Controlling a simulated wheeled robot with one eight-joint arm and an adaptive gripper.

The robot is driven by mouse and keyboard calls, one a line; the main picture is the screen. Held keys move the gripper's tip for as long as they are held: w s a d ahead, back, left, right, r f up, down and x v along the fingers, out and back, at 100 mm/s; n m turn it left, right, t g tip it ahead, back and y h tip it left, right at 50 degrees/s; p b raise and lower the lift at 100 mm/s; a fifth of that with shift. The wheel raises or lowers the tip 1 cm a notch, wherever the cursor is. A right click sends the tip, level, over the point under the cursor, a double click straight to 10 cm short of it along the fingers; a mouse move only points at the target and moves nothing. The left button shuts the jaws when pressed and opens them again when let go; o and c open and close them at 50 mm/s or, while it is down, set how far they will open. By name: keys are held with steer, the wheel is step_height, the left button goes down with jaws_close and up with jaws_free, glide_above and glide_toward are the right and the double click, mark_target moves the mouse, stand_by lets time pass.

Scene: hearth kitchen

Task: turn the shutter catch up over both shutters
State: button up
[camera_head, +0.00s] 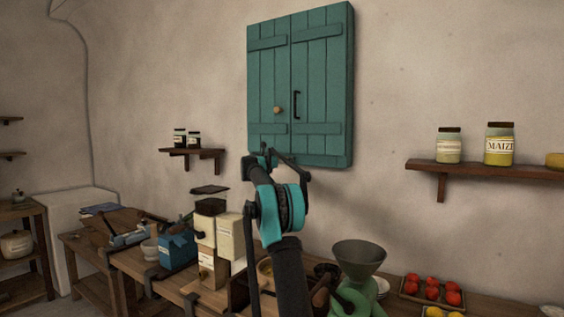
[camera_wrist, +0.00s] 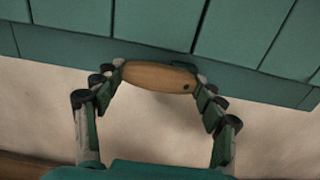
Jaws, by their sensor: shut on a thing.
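The teal shutters (camera_head: 322,70) hang closed on the wall, with a wooden knob on the left one and a black handle on the right one. The wooden shutter catch (camera_wrist: 158,76) shows in the wrist view at the shutters' lower edge. It lies crosswise in that picture, slightly tilted, with a dark dot near its right end. My gripper (camera_wrist: 160,82) is shut on the catch, one finger at each end. In the head view my gripper (camera_head: 267,160) is at the bottom edge of the shutters, and it and my arm hide the catch.
A shelf with two small jars (camera_head: 187,139) is left of the shutters. A shelf with larger jars (camera_head: 499,144) is at right. Below, the workbench holds boxes, a grey funnel (camera_head: 359,257) and a tray of red fruit (camera_head: 432,290). The wall around the shutters is clear.

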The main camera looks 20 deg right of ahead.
steer(key=shift+m, duration=0.3)
steer(key=m, duration=0.2)
steer(key=r+m, duration=0.1)
steer(key=m, duration=0.2)
steer(key=r+m, duration=0.1)
steer(key=m, duration=0.2)
steer(key=shift+s+d, duration=0.3)
steer(key=shift+s, duration=0.05)
steer(key=m, duration=0.4)
steer(key=shift+s+d+r+m, duration=0.3)
steer(key=shift+s+r, duration=0.05)
steer(key=shift+s+d+r+m, duration=0.1)
steer(key=shift+s+m, duration=0.05)
steer(key=shift+m, duration=0.65)
steer(key=shift+s+d+m, duration=0.15)
steer(key=shift+s+m, duration=0.05)
steer(key=shift+m, duration=0.6)
steer(key=shift+s+d+r+m, duration=0.1)
steer(key=shift+s+m, duration=0.05)
steer(key=shift+m, duration=0.65)
steer(key=shift+f, duration=0.1)
steer(key=o, duration=1.7)
